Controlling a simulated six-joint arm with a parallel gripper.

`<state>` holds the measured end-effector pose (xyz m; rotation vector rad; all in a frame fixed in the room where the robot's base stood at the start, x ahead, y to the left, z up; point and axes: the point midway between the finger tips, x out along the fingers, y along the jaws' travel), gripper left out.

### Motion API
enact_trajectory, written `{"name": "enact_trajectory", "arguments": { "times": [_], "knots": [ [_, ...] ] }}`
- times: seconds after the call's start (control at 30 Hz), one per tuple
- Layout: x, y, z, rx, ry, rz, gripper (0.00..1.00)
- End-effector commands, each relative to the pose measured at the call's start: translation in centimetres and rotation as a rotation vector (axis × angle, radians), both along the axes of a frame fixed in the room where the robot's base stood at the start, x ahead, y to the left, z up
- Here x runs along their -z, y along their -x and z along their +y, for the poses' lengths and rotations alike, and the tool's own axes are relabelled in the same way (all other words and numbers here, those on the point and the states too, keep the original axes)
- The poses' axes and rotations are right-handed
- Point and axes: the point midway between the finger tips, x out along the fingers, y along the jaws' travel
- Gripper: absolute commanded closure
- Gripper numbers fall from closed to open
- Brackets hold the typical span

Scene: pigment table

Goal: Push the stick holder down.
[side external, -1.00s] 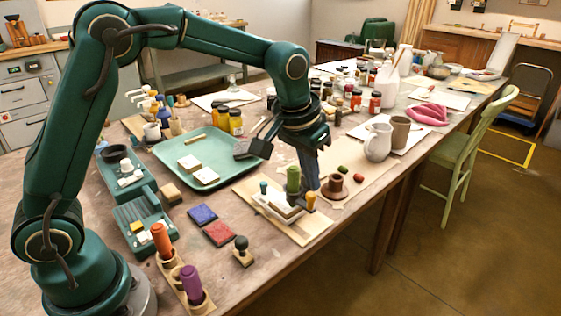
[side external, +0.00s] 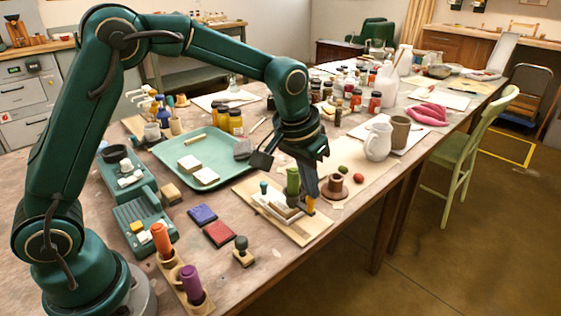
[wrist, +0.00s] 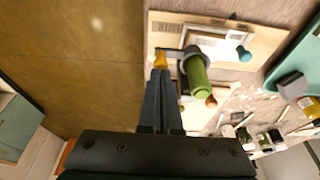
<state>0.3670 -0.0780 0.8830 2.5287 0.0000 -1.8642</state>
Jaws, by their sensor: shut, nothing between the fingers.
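A green stick (side external: 292,182) stands in the grey ring of a holder (wrist: 206,52) on a pale board (side external: 313,231). A yellow-orange peg (side external: 311,206) is at the holder's right end in the side view; the wrist view shows the peg (wrist: 160,60) joined to the ring by a grey bar. A small teal peg (side external: 264,188) stands at the other side, with white blocks between. My gripper (side external: 311,194) is shut and empty, pointing down at the yellow peg. Its fingertips (wrist: 161,74) seem to meet the peg's top, though contact is hard to tell.
A brown spool-like piece (side external: 338,186) stands just right of the board. A green tray (side external: 175,157) with white blocks lies behind left. Blue and red pads (side external: 219,234) and a dark-knobbed stamp (side external: 242,252) lie to the front left. The table's edge is close on the right.

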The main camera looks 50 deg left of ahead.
Motion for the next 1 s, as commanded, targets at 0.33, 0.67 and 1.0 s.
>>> {"name": "enact_trajectory", "arguments": {
  "times": [0.33, 0.67, 1.0],
  "knots": [
    [-0.3, 0.0, 0.0, 0.0, 0.0, -0.001, 1.0],
    [-2.8, -0.1, 0.0, 0.0, 0.0, -0.003, 1.0],
    [-5.4, -0.1, 0.0, -0.001, 0.001, -0.003, 1.0]
  ]
}}
